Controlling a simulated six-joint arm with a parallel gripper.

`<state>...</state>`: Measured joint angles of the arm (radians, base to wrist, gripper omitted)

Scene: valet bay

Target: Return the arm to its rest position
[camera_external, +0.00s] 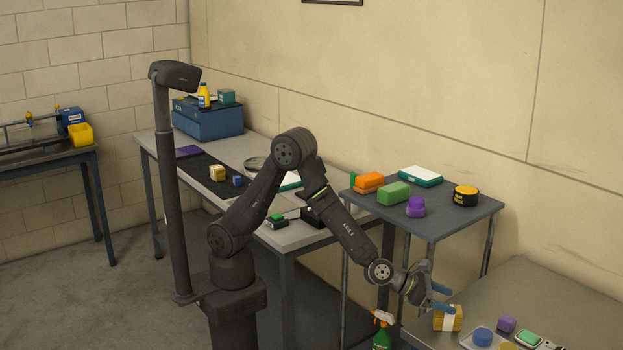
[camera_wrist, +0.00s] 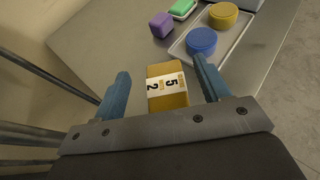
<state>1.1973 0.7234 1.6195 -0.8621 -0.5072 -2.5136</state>
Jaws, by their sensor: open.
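My gripper (camera_wrist: 162,92) is open, its two blue fingers spread on either side of a yellow block with a white label reading 52 (camera_wrist: 167,88). No finger visibly touches the block in the wrist view. In the external view my gripper (camera_external: 441,297) is at the lower right, low over the near end of the grey table (camera_external: 565,303), beside the same yellow block (camera_external: 448,319). My arm reaches out and down from its base to this spot, away from the column.
A tray (camera_wrist: 234,40) holds a blue disc (camera_wrist: 202,41) and a yellow disc (camera_wrist: 223,15). A purple block (camera_wrist: 161,25) is close by. A green spray bottle (camera_external: 382,330) stands left of the table. A higher side table (camera_external: 450,220) holds sponges, a purple item and a tin.

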